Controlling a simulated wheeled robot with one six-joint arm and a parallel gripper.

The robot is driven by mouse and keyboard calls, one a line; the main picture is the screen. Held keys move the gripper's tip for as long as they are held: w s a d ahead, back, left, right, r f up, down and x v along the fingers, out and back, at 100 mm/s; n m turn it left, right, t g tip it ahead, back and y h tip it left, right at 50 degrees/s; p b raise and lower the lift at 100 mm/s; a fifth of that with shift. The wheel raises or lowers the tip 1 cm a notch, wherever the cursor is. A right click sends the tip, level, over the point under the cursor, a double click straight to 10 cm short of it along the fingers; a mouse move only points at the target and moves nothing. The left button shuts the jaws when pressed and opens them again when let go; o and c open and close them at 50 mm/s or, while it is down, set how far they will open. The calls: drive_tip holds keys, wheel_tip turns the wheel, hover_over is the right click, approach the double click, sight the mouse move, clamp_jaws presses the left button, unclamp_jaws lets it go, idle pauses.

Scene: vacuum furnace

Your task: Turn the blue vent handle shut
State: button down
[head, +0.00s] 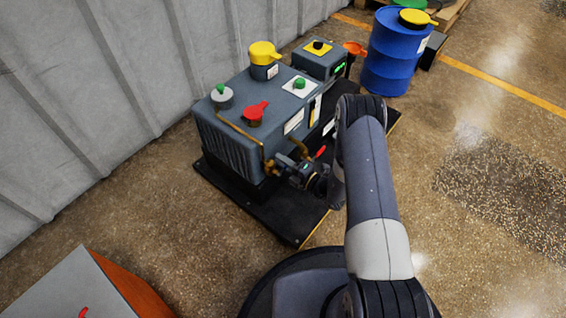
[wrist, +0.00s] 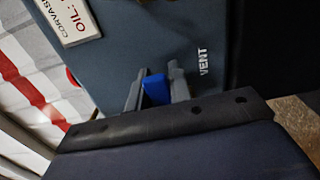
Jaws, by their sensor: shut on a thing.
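In the wrist view the blue vent handle (wrist: 155,88) stands out from the dark grey face of the machine, to the left of the white word VENT. My gripper (wrist: 156,84) is shut on the blue handle, with one finger on each side of it. The stem of the handle and its shut mark cannot be made out. In the head view my arm covers the vent side of the machine (head: 285,88), so the blue handle and my gripper are hidden there.
A blue drum (head: 396,52) stands behind right. Floor is clear to the right.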

drive_tip(key=shift+f+m, duration=0.15)
drive_tip(key=shift+m, duration=0.25)
drive_tip(key=c, duration=1.3)
unclamp_jaws()
drive_tip(key=p+v, duration=0.3)
drive_tip(key=v, duration=0.8)
drive_tip(key=shift+a, duration=0.1)
drive_tip(key=b+x, duration=0.3)
drive_tip(key=x, duration=0.7)
drive_tip(key=shift+w+a, duration=0.3)
